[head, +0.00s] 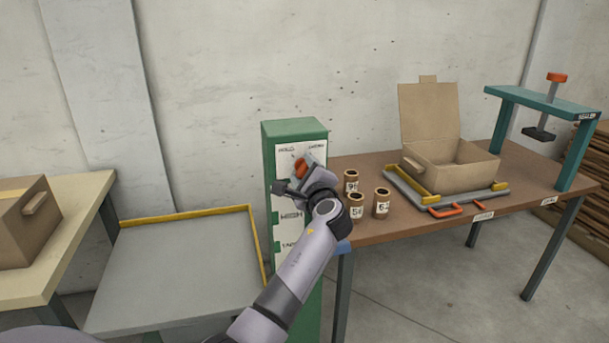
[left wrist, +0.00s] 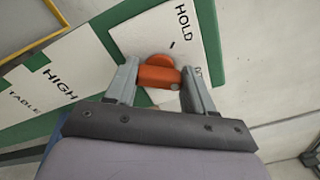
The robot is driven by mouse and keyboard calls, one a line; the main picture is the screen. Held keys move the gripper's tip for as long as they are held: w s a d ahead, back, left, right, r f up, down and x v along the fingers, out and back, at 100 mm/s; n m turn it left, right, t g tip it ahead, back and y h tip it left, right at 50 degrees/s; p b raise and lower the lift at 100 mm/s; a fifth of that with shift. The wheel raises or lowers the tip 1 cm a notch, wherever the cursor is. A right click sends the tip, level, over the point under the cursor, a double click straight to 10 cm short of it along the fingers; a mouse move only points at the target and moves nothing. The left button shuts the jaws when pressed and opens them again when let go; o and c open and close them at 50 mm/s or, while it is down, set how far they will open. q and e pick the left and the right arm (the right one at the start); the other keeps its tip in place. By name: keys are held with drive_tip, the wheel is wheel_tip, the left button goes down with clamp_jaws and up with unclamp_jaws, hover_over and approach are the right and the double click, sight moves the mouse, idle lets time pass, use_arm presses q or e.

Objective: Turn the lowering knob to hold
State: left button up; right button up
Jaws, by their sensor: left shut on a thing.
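The lowering knob (head: 300,167) is orange-red and sits on the white label plate of the green control post (head: 294,130). My left gripper (head: 302,176) reaches up to the post and is shut on the knob. In the left wrist view the knob (left wrist: 157,73) lies between the two grey fingers. The word HOLD and a short dark mark show beside the knob there; a second label is partly hidden by a finger. I cannot tell exactly which mark the knob points to. My right gripper is not in view.
Lower plates on the post read HIGH and TABLE. A brown table (head: 400,233) to the right bears several labelled brown tubes, an open cardboard box (head: 455,170) and a teal press frame (head: 540,100). A grey, yellow-edged table (head: 180,270) stands left of the post.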

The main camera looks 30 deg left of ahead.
use_arm(q)
drive_tip(key=n+b, duration=0.4)
drive_tip(key=shift+f, duration=0.35)
drive_tip(key=shift+n+b, duration=4.35)
drive_tip(key=shift+n, duration=1.05)
drive_tip(key=o, duration=1)
drive_tip(key=shift+o, duration=0.2)
drive_tip(key=shift+d, duration=0.1)
